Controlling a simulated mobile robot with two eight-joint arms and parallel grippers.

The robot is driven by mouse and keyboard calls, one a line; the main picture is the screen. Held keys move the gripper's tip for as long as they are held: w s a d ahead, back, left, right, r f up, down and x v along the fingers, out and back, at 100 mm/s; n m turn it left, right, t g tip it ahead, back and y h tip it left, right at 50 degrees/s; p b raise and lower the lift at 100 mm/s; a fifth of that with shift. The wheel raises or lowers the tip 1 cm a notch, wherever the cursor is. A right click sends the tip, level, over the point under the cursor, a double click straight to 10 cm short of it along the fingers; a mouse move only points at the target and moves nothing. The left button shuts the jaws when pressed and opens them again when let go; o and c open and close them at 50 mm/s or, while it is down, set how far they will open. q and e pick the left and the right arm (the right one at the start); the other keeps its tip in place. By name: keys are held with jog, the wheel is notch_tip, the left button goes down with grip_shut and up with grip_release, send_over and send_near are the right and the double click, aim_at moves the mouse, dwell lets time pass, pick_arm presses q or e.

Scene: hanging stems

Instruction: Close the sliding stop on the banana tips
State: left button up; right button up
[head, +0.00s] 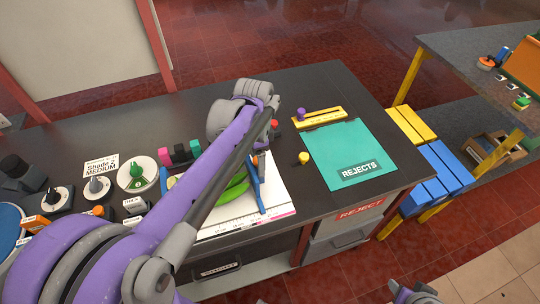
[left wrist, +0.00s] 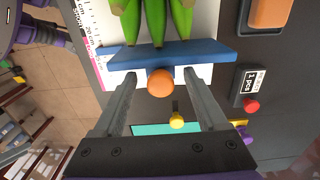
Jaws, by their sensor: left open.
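Several green bananas (head: 234,190) lie on a white measuring board (head: 278,208), partly hidden by my left arm. The blue sliding stop (head: 256,183) stands across the board to their right. In the left wrist view the banana tips (left wrist: 157,28) point at the blue stop (left wrist: 205,52); I cannot tell whether they touch it. An orange knob (left wrist: 160,83) sticks out from the stop. My left gripper (left wrist: 159,76) is open, one finger on each side of the knob. My right gripper (head: 415,293) shows only in part at the bottom edge; its jaws are unclear.
A teal REJECTS mat (head: 350,153) lies to the right, with a yellow knob (head: 304,158) and a yellow slider rail with a purple knob (head: 320,118) near it. Dials (head: 97,187) and coloured blocks (head: 180,152) stand left of the bananas. A blue and yellow rack is farther right.

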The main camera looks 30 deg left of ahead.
pick_arm(q)
jog(key=shift+w+r+p, duration=0.15)
jog(key=shift+r+p, duration=1.65)
jog(key=shift+r, duration=1.85)
pick_arm(e)
notch_tip(320, 180, up, 6)
jog(key=w, duration=0.2)
jog(key=shift+w+f+t, duration=0.25)
jog(key=shift+w+t, duration=0.05)
jog(key=shift+s, duration=0.1)
pick_arm(q)
jog(key=shift+s+d+f, duration=0.1)
jog(key=shift+s+d, duration=0.2)
jog(key=s+d+f+n+t, duration=0.6)
jog(key=s+d+n, duration=0.2)
jog(key=d, duration=0.1)
jog(key=shift+s+d, duration=0.25)
jog(key=shift+s, duration=0.05)
